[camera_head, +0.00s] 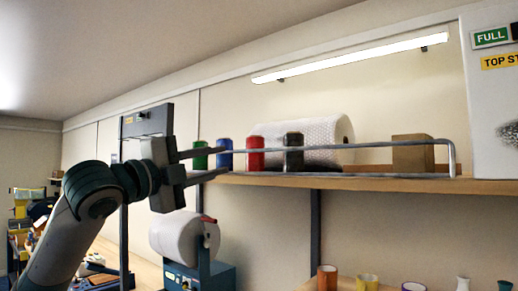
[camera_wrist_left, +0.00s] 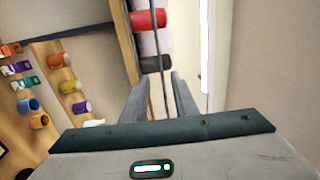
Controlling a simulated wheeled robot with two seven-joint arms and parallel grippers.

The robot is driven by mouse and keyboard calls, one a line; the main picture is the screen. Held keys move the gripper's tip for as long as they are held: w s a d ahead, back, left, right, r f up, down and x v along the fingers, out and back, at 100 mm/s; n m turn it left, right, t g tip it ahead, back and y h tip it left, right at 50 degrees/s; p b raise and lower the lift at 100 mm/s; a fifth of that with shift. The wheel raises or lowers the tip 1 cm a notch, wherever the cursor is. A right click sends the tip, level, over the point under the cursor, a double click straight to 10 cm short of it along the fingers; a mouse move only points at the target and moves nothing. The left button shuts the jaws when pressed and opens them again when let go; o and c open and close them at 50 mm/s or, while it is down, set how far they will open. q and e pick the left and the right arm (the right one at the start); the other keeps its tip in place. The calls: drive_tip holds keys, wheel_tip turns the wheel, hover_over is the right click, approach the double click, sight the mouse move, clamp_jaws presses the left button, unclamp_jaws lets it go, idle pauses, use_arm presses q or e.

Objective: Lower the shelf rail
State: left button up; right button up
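The shelf rail (camera_head: 370,143) is a thin grey metal bar along the front of the wooden shelf (camera_head: 350,184). It stands raised above the shelf board and bends down at its right end. My left gripper (camera_head: 227,160) is at the rail's left end, with its two fingers apart, one above the other. In the left wrist view the rail (camera_wrist_left: 154,50) runs as a thin line toward the gap between the open fingertips (camera_wrist_left: 160,85). I cannot tell whether either finger touches it. The rail's left end is partly hidden by the gripper. My right gripper is not in view.
Behind the rail stand green (camera_head: 200,156), blue (camera_head: 224,153), red (camera_head: 255,153) and dark (camera_head: 293,152) cylinders, a bubble-wrap roll (camera_head: 325,135) and a brown box (camera_head: 412,154). A white roll machine (camera_head: 178,238) is below my gripper. Cups (camera_head: 327,278) stand on a lower surface.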

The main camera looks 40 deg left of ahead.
sight(259, 151)
use_arm(q)
drive_tip(key=p+x, duration=0.6)
drive_tip(key=x, duration=0.8)
drive_tip(key=shift+d+r+p, duration=0.1)
drive_tip(key=shift+p, duration=0.3)
drive_tip(key=shift+w+d, duration=0.1)
drive_tip(key=shift+w, duration=0.55)
clamp_jaws()
